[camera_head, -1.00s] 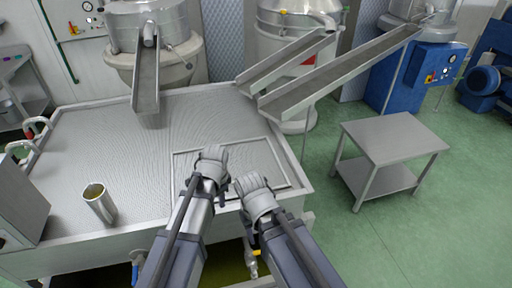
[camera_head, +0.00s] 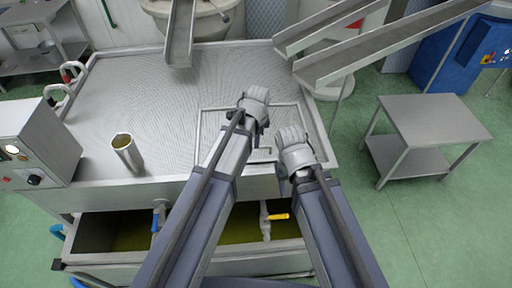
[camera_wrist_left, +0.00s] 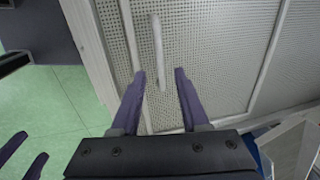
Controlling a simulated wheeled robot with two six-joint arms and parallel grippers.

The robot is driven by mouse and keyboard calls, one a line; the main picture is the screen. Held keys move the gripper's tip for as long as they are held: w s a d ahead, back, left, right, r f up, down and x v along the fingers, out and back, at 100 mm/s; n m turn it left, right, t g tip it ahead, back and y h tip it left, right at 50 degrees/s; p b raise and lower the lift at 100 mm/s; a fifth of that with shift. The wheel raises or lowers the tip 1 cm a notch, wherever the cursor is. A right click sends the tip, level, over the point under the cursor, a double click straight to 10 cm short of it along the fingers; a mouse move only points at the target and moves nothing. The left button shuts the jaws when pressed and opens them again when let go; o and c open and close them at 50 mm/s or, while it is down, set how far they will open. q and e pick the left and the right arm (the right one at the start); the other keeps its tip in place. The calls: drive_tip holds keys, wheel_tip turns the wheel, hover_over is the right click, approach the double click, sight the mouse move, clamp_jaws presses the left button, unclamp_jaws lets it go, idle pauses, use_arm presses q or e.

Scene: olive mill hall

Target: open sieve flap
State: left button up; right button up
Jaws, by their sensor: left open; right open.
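The sieve flap (camera_head: 222,122) is a framed mesh panel lying flat and shut in the front right of the steel sieve table. A thin bar handle (camera_head: 265,150) shows on it; in the left wrist view the handle (camera_wrist_left: 157,40) runs up between the fingertips. My left gripper (camera_head: 255,108) is over the flap, open, with its two fingers (camera_wrist_left: 160,75) on either side of the handle's near end. I cannot tell whether they touch it. My right gripper (camera_head: 294,152) is by the flap's right front part, open and empty; its fingers (camera_wrist_left: 25,157) also show in the left wrist view.
A metal cup (camera_head: 127,153) stands on the sieve table (camera_head: 130,80) at left, near a control box (camera_head: 36,145). Chutes (camera_head: 380,40) reach over the back. A trough (camera_head: 110,232) with valves is below the front edge. A small steel table (camera_head: 432,118) stands at right.

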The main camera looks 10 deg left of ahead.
use_arm(q)
drive_tip(key=b, duration=0.4)
hover_over(256, 155)
wheel_tip(256, 155, down, 5)
drive_tip(key=shift+r, duration=0.15)
clamp_jaws()
idle(1.0)
